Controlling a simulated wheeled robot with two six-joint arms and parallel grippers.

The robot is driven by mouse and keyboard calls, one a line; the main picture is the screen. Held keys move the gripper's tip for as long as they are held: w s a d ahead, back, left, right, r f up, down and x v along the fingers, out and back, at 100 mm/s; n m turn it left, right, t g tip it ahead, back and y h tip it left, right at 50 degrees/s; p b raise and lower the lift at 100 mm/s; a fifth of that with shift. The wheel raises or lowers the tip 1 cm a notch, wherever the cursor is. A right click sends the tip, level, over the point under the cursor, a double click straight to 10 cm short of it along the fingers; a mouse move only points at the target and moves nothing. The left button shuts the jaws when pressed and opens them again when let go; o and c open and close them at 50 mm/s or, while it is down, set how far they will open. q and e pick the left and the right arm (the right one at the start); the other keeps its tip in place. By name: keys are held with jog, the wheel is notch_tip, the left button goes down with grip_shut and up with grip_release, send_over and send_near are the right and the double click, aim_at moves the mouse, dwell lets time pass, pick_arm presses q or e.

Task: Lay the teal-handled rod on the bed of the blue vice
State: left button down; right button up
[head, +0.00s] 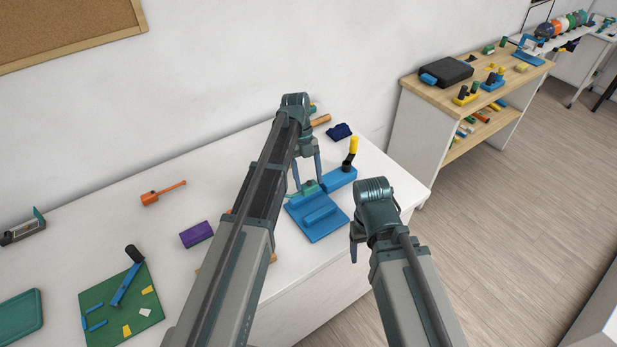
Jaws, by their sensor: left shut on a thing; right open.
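The blue vice (313,230) is near the right end of the white table, with a flat bed and a raised blue bar on it. My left gripper (308,184) points down over the vice's back edge. It is shut on a small teal piece (307,188), which looks like the handle of the teal-handled rod. The rest of the rod is too small or hidden to make out, and I cannot tell whether it touches the vice. My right gripper (356,246) is open and empty, in front of the vice near the table's right edge; one finger is mostly hidden.
A blue block (338,180) with a black and yellow upright piece (352,150) stands behind the vice. A dark blue item (339,131) lies farther back. A purple box (196,234), an orange tool (162,193) and a green board (110,318) are to the left.

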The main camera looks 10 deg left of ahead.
pick_arm(q)
jog(key=shift+f+b, duration=3.9)
jog(key=shift+f+b, duration=0.55)
jog(key=shift+f, duration=0.05)
grip_release()
jog(key=shift+r, duration=0.15)
jog(key=p+v, duration=1.2)
jog(key=v, duration=0.1)
jog(key=shift+r+p, duration=0.25)
jog(key=shift+p, duration=0.1)
jog(key=shift+f, duration=0.1)
jog(key=b+x, duration=1.2)
jog(key=x, duration=0.1)
jog(key=shift+f+b, duration=0.2)
jog(key=shift+b, duration=0.1)
